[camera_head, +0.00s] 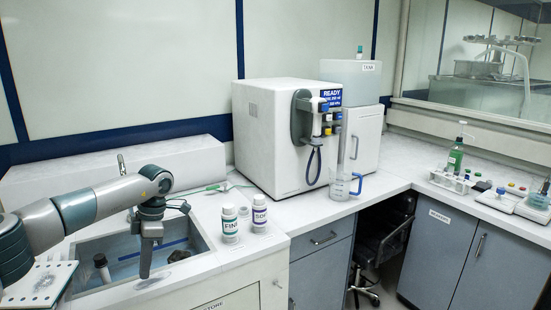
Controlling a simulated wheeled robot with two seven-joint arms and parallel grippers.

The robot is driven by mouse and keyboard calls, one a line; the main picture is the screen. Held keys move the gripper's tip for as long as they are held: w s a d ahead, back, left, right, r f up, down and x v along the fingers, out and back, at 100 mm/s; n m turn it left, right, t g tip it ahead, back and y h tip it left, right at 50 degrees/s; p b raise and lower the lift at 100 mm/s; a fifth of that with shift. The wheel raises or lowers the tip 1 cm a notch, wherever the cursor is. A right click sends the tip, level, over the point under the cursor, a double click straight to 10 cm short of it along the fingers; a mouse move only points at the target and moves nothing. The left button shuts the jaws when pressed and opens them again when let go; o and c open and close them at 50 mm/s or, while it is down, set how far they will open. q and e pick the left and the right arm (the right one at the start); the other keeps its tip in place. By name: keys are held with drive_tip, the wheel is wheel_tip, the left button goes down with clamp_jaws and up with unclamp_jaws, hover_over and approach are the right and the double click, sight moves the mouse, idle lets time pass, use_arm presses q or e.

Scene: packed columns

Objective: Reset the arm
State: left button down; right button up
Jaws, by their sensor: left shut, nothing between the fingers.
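My left arm comes in from the left edge, bent over the sink. My left gripper (146,272) points straight down over the sink basin (205,250). Its fingers are together with nothing between them. My right gripper is not in view.
A dark-capped bottle (103,268) stands in the sink, left of the gripper. Two white labelled bottles (230,222) (260,215) stand on the counter right of the sink. Behind are a white machine (268,140) and a clear beaker with a blue handle (341,186). Space above the counter's middle is free.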

use_arm(q)
drive_tip(key=s+d+f+n+t+h, duration=0.1)
drive_tip(key=d+f+n+t+h, duration=0.2)
drive_tip(key=d+f+n+h, duration=0.8)
drive_tip(key=s+d+f+n+t+h, duration=0.15)
drive_tip(key=d+f+h, duration=0.35)
drive_tip(key=d+f, duration=1.2)
drive_tip(key=s+a+f+n+t+y, duration=0.3)
drive_tip(key=s+f+n+t, duration=0.1)
drive_tip(key=f+n, duration=0.5)
drive_tip(key=s+a+f+n+t+y, duration=0.3)
drive_tip(key=a+f+n+t, duration=0.15)
drive_tip(key=f+n, duration=0.5)
drive_tip(key=s+a+f+n+g+y, duration=0.2)
drive_tip(key=s+a+f+n+y, duration=0.15)
drive_tip(key=s+f, duration=0.65)
drive_tip(key=s+a+f+n+g+y, duration=0.15)
drive_tip(key=s+a+f+n, duration=0.25)
drive_tip(key=s+f, duration=0.5)
drive_tip(key=s+a+f+n+g+y, duration=0.1)
drive_tip(key=s+f+n+g, duration=0.1)
drive_tip(key=s, duration=1)
drive_tip(key=s+a+f+n+g, duration=0.2)
drive_tip(key=s, duration=0.9)
drive_tip(key=s+a+f+n+g+y, duration=0.1)
drive_tip(key=s+f+n+g, duration=0.1)
drive_tip(key=s, duration=1)
drive_tip(key=shift+s+a+f+n+y, duration=0.2)
drive_tip(key=shift+s+f+n+y, duration=0.15)
drive_tip(key=shift+n, duration=0.2)
